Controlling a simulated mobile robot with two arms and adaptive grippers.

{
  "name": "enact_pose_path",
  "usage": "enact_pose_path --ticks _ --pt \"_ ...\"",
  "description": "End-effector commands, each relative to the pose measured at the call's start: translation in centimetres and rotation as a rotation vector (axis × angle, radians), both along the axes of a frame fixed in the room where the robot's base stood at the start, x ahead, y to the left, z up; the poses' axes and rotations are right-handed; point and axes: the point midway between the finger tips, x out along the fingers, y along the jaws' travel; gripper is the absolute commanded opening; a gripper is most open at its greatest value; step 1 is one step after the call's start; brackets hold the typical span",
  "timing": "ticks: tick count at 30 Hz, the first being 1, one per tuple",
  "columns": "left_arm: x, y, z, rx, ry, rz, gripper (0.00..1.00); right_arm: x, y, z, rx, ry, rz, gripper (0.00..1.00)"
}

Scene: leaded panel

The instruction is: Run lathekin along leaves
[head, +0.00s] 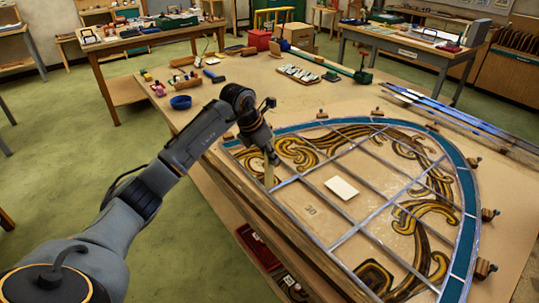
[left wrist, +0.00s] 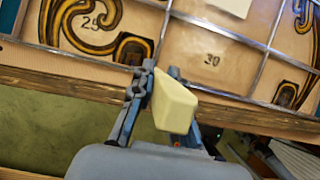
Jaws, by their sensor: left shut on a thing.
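The lathekin (left wrist: 174,103) is a pale yellow, blunt-ended block in the left wrist view. My left gripper (left wrist: 158,85) is shut on it, with one finger on each side. In the head view my left gripper (head: 270,160) is at the left edge of the leaded panel, with the lathekin (head: 268,178) pointing down. Whether its tip touches the lead cannot be told. The panel (head: 385,172) is arch-shaped, with grey lead strips (head: 352,232), gold-brown scrolls and a teal border. The lead strips (left wrist: 225,92) also show in the left wrist view. My right gripper is not in view.
A white card (head: 341,188) lies on the panel. Wooden blocks (head: 484,267) stand around its curved edge. Long metal strips (head: 450,113) lie at the right.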

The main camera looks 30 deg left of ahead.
Motion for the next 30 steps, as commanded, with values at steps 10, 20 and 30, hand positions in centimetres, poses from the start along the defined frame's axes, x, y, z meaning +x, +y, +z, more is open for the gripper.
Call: enact_pose_path --ticks 10,20,30 --pt "0.01 -0.01 -0.15 0.0 0.0 0.0 0.0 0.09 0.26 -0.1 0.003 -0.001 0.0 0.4" --pt "-0.01 -0.01 -0.42 0.0 0.0 0.0 0.0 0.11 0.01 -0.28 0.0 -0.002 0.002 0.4" --pt "0.0 -0.02 -0.71 0.0 0.0 0.0 0.0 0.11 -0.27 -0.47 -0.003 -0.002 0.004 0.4"
